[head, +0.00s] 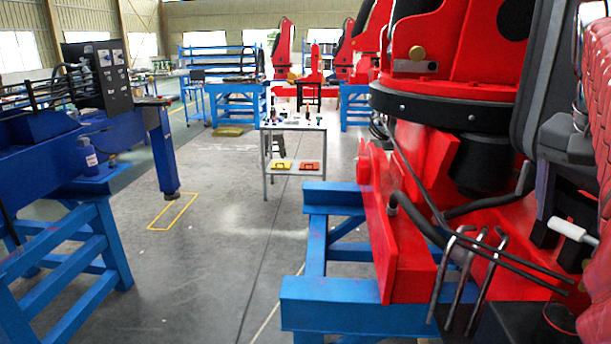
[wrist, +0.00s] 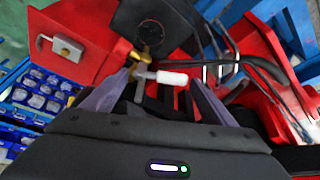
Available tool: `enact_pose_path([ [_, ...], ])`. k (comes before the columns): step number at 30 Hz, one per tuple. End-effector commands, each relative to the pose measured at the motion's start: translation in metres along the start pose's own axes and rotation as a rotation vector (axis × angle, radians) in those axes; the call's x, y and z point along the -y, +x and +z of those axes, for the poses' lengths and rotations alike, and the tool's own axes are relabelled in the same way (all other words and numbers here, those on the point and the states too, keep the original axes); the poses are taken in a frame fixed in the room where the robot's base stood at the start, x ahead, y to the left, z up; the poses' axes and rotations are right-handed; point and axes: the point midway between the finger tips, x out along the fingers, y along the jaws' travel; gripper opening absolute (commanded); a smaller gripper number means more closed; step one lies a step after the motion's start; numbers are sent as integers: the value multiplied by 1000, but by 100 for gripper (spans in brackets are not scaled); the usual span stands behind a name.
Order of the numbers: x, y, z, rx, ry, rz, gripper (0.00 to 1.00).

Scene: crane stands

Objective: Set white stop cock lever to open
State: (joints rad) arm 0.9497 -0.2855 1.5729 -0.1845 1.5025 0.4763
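The white stop cock lever (wrist: 172,78) shows in the wrist view. It lies nearly level in the picture and points right from a brass-coloured valve fitting (wrist: 133,57) on the red machine. My gripper (wrist: 160,76) is open, one finger on each side of the lever. The left finger's tip is close to the fitting and the right one is near the lever's free end; I cannot tell if either touches. In the head view the white lever (head: 573,231) shows at the right edge, tilted slightly down to the right, beside dark parts. The valve is hidden there.
The red crane body (head: 408,240) stands on a blue stand (head: 340,305). Black hoses and bent metal rods (head: 465,275) stick out close to the lever. Blue bins (wrist: 40,95) show at left in the wrist view.

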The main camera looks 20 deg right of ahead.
Motion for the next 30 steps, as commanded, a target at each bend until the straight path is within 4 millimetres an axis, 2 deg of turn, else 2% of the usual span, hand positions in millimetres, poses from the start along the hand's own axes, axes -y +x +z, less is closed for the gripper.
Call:
enact_pose_path([
  [3,0,0,0,1,0,0,87],
  [14,0,-5,1,2,-1,1,87],
  [30,4,-65,1,1,-5,-3,87],
])
